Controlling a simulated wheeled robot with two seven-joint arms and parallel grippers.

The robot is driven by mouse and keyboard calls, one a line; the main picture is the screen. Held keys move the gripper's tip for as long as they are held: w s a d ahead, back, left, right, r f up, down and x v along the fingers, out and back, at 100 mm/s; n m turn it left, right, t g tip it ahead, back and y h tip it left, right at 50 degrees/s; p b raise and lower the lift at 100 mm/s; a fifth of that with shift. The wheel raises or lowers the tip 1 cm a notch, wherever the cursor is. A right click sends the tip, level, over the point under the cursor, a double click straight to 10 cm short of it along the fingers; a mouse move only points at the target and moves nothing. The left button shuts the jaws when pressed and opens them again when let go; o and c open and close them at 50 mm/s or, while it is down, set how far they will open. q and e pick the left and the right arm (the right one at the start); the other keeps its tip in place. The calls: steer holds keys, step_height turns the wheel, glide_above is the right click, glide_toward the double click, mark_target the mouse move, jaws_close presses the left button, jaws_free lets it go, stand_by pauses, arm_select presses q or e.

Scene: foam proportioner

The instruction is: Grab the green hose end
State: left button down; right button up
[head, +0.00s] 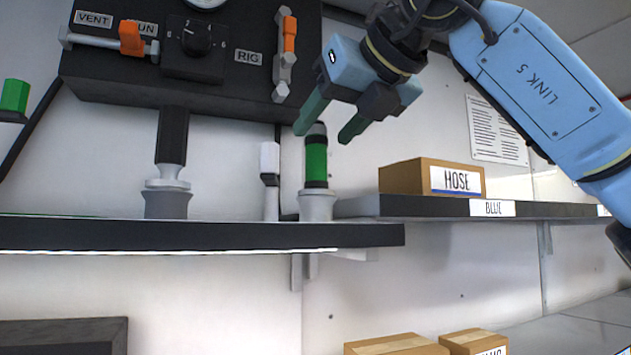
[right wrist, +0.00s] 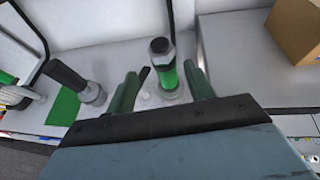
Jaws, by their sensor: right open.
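The green hose end (head: 316,160) stands upright in a pale holder (head: 318,204) on the dark-edged shelf. It has a green band and a dark tip. My right gripper (head: 328,135) is open above it and slightly to its right in the head view. In the right wrist view the hose end (right wrist: 165,70) stands ahead of the fingers, between the two of them (right wrist: 162,90) in the picture. The gripper holds nothing, and I cannot tell whether a finger touches the hose end. My left gripper is not in view.
A black panel (head: 120,85) with orange-handled levers hangs above the shelf (head: 200,235). A white-topped fitting (head: 269,165) stands just left of the hose end. A HOSE box (head: 410,177) sits on the right shelf. Cardboard boxes (head: 400,345) stand below.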

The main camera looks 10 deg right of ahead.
mark_target(320, 142)
steer(key=shift+w+a+f, duration=0.2)
steer(key=shift+w, duration=0.4)
steer(key=shift+w+f, duration=0.15)
steer(key=shift+w, duration=0.05)
steer(key=shift+w+a+f, duration=0.15)
steer(key=shift+w+f, duration=0.3)
steer(key=shift+w, duration=0.15)
steer(key=x, duration=0.1)
steer(key=p+x, duration=0.1)
steer(key=x, duration=0.1)
steer(key=shift+w+f, duration=0.25)
steer(key=shift+f, duration=0.05)
steer(key=shift+w+f, duration=0.1)
steer(key=shift+w, duration=0.05)
steer(key=shift+c, duration=0.4)
steer(key=c, duration=1)
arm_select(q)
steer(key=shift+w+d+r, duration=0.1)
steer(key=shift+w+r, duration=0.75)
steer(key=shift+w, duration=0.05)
arm_select(e)
steer(key=shift+c, duration=0.3)
